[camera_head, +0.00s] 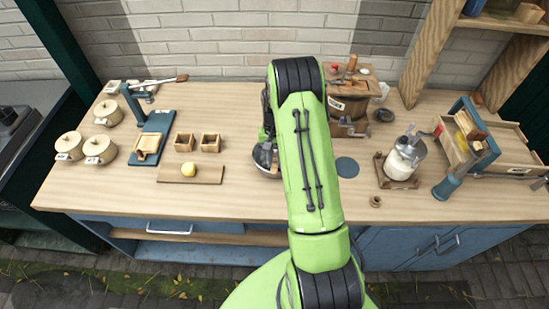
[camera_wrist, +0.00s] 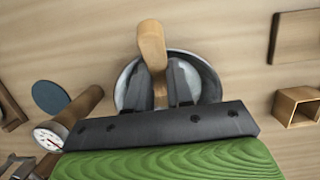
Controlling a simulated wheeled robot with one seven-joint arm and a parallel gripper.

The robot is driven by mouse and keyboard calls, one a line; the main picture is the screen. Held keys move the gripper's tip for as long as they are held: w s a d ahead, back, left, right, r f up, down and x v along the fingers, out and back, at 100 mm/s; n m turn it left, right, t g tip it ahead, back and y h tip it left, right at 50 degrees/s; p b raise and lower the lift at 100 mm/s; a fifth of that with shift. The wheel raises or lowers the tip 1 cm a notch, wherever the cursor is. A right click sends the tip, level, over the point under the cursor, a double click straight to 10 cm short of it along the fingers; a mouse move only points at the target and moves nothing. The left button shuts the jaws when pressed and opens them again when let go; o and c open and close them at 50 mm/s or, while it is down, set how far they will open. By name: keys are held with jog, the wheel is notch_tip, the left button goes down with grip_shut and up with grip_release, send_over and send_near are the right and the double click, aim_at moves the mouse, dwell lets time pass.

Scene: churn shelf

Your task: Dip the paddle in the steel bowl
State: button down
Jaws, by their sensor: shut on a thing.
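The steel bowl (camera_wrist: 213,80) shows in the wrist view behind my gripper, on the wooden table. In the head view only the left part of the bowl (camera_head: 262,163) shows beside my arm. My gripper (camera_wrist: 172,88) is over the bowl, its dark fingers shut on the wooden paddle (camera_wrist: 152,45). The paddle's thick pale end points up the wrist picture and crosses the bowl's rim. Its other end narrows between the fingers and is partly hidden. I cannot tell whether the paddle touches the inside of the bowl.
A wooden churn (camera_head: 345,105) with a dial stands behind my arm, right of the bowl. Left are a board with a yellow lump (camera_head: 188,170) and small wooden boxes (camera_head: 210,142). A glass jar (camera_head: 404,160) stands farther right.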

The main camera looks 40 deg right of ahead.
jog(key=shift+w+a, duration=0.2)
jog(key=shift+a, duration=0.05)
jog(key=shift+s+a+p+v, duration=0.2)
jog(key=shift+p+v, duration=0.6)
jog(key=shift+v, duration=0.45)
jog(key=shift+s+a+p+v, duration=0.15)
jog(key=shift+s+p+v, duration=0.1)
jog(key=shift+p+v, duration=0.75)
jog(key=shift+s+a+p+v, duration=0.2)
jog(key=shift+p+v, duration=0.4)
jog(key=shift+v, duration=0.85)
jog(key=shift+r, duration=0.25)
jog(key=s+a+p+v, duration=0.1)
jog(key=p+v, duration=0.2)
jog(key=v, duration=0.1)
send_over(273, 162)
jog(key=shift+w+d, duration=0.1)
jog(key=shift+w, duration=0.05)
